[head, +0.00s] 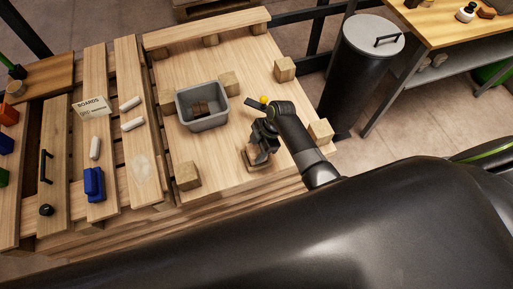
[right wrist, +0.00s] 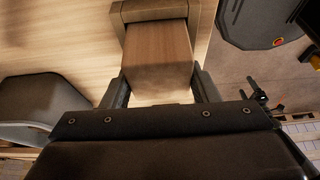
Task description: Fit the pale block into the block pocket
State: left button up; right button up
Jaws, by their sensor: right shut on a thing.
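My right gripper (head: 264,152) is low over the pallet deck, towards its front right. In the right wrist view the gripper (right wrist: 161,92) is shut on the pale block (right wrist: 158,55), a plain wooden block with one finger on each side. The block pocket (right wrist: 204,20), a brownish raised frame, shows around the far end of the block. In the head view the pocket (head: 250,162) lies under the gripper, and the block is mostly hidden there. I cannot tell whether the block is seated in the pocket or just above it. My left gripper is not in view.
A grey bin (head: 203,119) with brown pieces stands left of the gripper. Wooden cubes (head: 187,176) stand around the deck, one at the right edge (head: 320,132). A black barrel (head: 358,80) stands beyond the right side. The deck's back middle is clear.

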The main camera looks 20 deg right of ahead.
jog(key=shift+f, duration=0.15)
jog(key=o, duration=1.1)
jog(key=shift+c, duration=0.2)
jog(key=v, duration=1.2)
jog(key=shift+p, duration=0.35)
